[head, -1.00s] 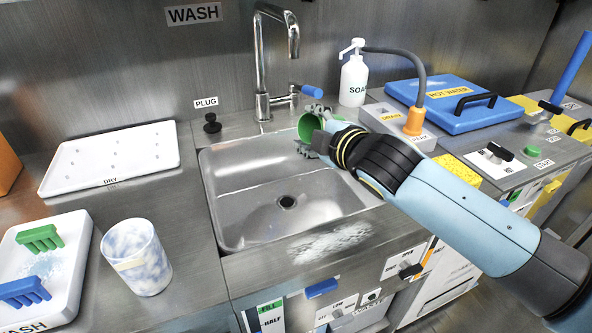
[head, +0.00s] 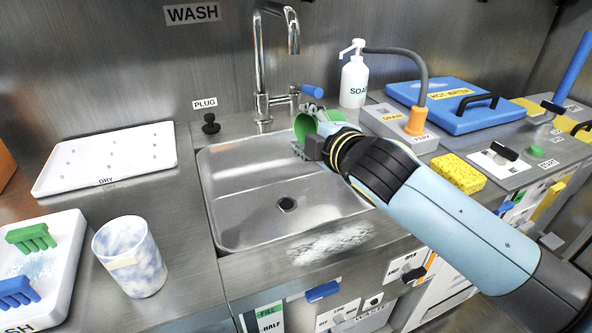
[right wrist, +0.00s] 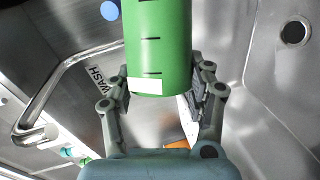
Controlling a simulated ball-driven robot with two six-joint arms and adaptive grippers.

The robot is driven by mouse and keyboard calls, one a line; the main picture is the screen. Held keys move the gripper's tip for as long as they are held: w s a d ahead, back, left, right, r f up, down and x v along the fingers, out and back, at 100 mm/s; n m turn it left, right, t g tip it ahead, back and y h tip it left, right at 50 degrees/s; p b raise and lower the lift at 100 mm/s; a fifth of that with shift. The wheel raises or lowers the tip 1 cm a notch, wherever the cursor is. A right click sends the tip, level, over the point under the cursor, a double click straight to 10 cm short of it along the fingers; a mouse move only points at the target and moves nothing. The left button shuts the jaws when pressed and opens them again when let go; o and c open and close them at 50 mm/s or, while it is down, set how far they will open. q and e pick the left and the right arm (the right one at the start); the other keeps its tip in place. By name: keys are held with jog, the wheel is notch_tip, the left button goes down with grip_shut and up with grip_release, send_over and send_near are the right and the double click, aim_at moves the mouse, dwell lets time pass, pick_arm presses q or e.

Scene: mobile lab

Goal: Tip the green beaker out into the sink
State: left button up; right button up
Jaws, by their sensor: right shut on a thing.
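The green beaker (head: 303,127) is held on its side over the back right part of the steel sink (head: 235,185). My right gripper (head: 308,133) is shut on it, with a finger on either side. In the right wrist view the beaker (right wrist: 158,50) shows dark marks and a white label, and the fingers (right wrist: 160,93) flank its lower end. Its mouth is cut off there, and I cannot see any contents or liquid. The sink's drain hole (head: 286,204) is uncovered. My left gripper is not in view.
The tap (head: 262,60) with its blue-tipped lever stands close behind the beaker. A soap bottle (head: 354,80) and grey hose (head: 424,75) are to the right. A yellow sponge (head: 458,173) lies near my arm. A stained white cup (head: 130,260) stands left of the sink.

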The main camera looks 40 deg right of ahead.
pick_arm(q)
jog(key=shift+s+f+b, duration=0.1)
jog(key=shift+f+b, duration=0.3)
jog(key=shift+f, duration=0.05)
pick_arm(e)
jog(key=shift+a+n, duration=0.3)
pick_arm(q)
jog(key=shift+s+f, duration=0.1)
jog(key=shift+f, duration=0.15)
pick_arm(e)
jog(key=shift+a+n+t+h, duration=0.2)
jog(key=shift+n+t+h, duration=0.2)
jog(key=shift+n, duration=0.2)
pick_arm(q)
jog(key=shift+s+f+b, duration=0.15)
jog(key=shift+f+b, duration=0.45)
jog(key=shift+b, duration=0.25)
pick_arm(e)
jog(key=shift+a+n, duration=0.25)
jog(key=shift+n, duration=0.55)
